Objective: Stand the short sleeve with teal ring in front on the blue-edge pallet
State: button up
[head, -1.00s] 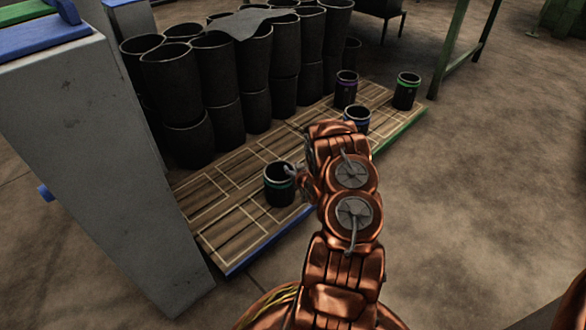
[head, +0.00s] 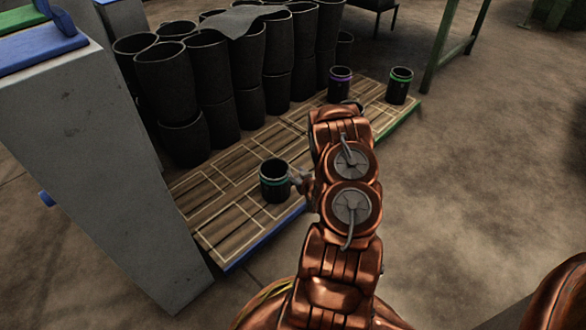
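The short black sleeve with a teal ring (head: 274,182) stands upright on the near part of the blue-edge pallet (head: 235,245), inside the pale marked lines. My gripper (head: 300,181) is just to the right of the sleeve, at about the height of its ring. Its grey fingertips show beside the sleeve's wall, but most of the gripper is hidden behind my copper arm. I cannot tell whether the fingers touch the sleeve or how far apart they are.
Tall black sleeves (head: 165,75) stand stacked in rows at the pallets' back. On the green-edge pallet (head: 404,123) stand short sleeves with a purple ring (head: 340,86) and a green ring (head: 399,87); another is mostly hidden by my arm. A grey cabinet (head: 85,150) stands left.

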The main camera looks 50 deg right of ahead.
jog(key=s+a+r+n+g+y, duration=0.1)
jog(key=s+a+r+g, duration=0.1)
jog(key=a+r+g, duration=0.55)
jog(key=s+a+r+n+g+y, duration=0.1)
jog(key=s+a+r+g, duration=0.15)
jog(key=a+r, duration=0.85)
jog(key=s+a+r+n+g+y, duration=0.1)
jog(key=s+a+r+g, duration=0.1)
jog(key=s+a+r, duration=0.3)
jog(key=s+a+r+n+g+y, duration=0.1)
jog(key=s+a+r, duration=0.4)
jog(key=s+a, duration=0.6)
jog(key=s+a+r+n+g+y, duration=0.1)
jog(key=s+a+r+g, duration=0.1)
jog(key=s+a+r, duration=0.3)
jog(key=s+a, duration=0.3)
jog(key=s, duration=0.2)
jog(key=shift+s+a+r+g+y, duration=0.15)
jog(key=shift+r+g+y, duration=0.15)
jog(key=shift+g, duration=0.1)
